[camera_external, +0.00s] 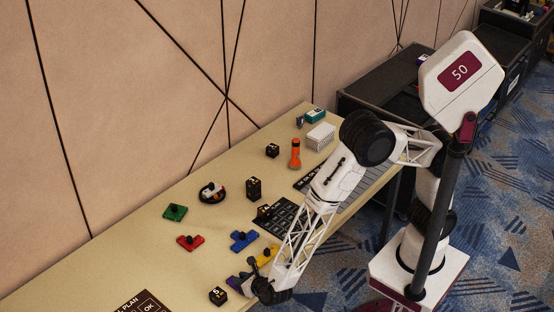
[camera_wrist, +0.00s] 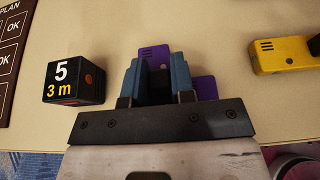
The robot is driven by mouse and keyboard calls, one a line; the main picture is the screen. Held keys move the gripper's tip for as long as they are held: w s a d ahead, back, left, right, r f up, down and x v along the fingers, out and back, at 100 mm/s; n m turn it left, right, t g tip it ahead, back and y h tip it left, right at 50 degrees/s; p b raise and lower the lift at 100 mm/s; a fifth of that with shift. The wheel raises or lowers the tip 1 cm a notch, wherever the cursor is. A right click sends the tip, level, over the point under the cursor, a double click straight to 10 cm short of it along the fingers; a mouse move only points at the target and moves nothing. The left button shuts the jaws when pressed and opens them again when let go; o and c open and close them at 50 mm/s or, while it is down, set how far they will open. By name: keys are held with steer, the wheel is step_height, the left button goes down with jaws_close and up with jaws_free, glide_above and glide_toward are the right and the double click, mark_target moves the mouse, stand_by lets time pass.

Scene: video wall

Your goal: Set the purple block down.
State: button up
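The purple block (camera_wrist: 155,53) is between the blue-grey fingers of my gripper (camera_wrist: 158,78) in the wrist view. Part of it sticks out beyond the fingertips and part shows to the right of the right finger. The fingers stand close against its dark middle part, and the rest is hidden behind them. In the external view the purple block (camera_external: 234,283) shows at my gripper (camera_external: 247,283), low over the near edge of the table. I cannot tell whether its underside touches the tabletop.
A black cube marked 5 (camera_wrist: 75,82) stands left of my gripper. A yellow block (camera_wrist: 283,55) lies to the right. Blue (camera_external: 243,240), red (camera_external: 190,243) and green (camera_external: 175,212) blocks lie farther along the table (camera_external: 120,262). A dark plan board (camera_external: 143,304) is at lower left.

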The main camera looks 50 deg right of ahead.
steer(key=o, duration=0.4)
steer(key=shift+c, duration=0.2)
steer(key=shift+r, duration=0.2)
steer(key=v, duration=1.2)
stand_by(0.6)
